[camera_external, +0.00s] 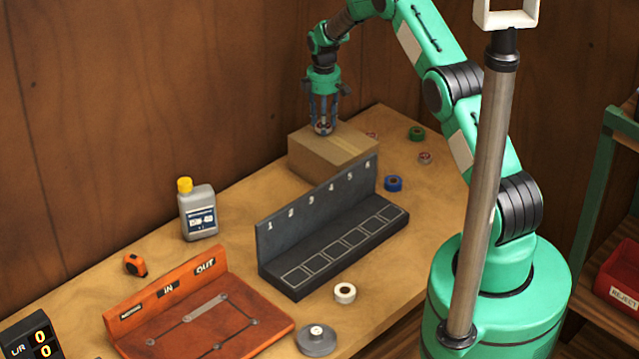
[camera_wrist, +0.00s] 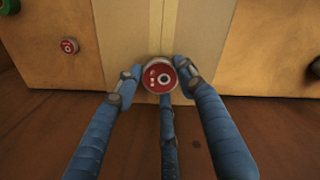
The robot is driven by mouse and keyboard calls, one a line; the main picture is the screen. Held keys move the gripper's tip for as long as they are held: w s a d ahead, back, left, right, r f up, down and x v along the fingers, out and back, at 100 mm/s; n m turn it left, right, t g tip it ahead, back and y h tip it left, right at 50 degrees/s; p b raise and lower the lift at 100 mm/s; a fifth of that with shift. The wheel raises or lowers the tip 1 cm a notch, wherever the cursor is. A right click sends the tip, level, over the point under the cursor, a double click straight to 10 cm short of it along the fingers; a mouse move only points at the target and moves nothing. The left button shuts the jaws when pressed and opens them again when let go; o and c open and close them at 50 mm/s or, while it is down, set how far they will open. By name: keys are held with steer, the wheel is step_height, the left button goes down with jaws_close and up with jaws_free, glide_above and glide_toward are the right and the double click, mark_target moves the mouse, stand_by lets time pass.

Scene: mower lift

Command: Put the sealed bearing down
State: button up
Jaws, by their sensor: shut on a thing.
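The sealed bearing (camera_wrist: 158,79) is a small metal ring with a red face, white marks and a dark centre hole. My gripper (camera_wrist: 160,82) has its blue fingers closed around it in the wrist view. In the external view my gripper (camera_external: 323,129) points straight down at the top of a cardboard box (camera_external: 345,150). The bearing is small there, between the fingertips. I cannot tell whether it touches the box top or hangs just above it.
A numbered black rack (camera_external: 335,240) with empty outlined squares stands before the box. Small round parts lie right of it, including a red-faced one (camera_external: 425,158), a green ring (camera_external: 416,133) and a blue ring (camera_external: 393,183). A bottle (camera_external: 199,215) and orange tray (camera_external: 215,320) are left.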

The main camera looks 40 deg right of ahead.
steer(key=shift+f, duration=0.5)
steer(key=shift+f, duration=0.15)
steer(key=o, duration=1.2)
steer(key=shift+r, duration=0.2)
steer(key=shift+r+b, duration=0.85)
steer(key=shift+r, duration=5.15)
steer(key=shift+r, duration=0.1)
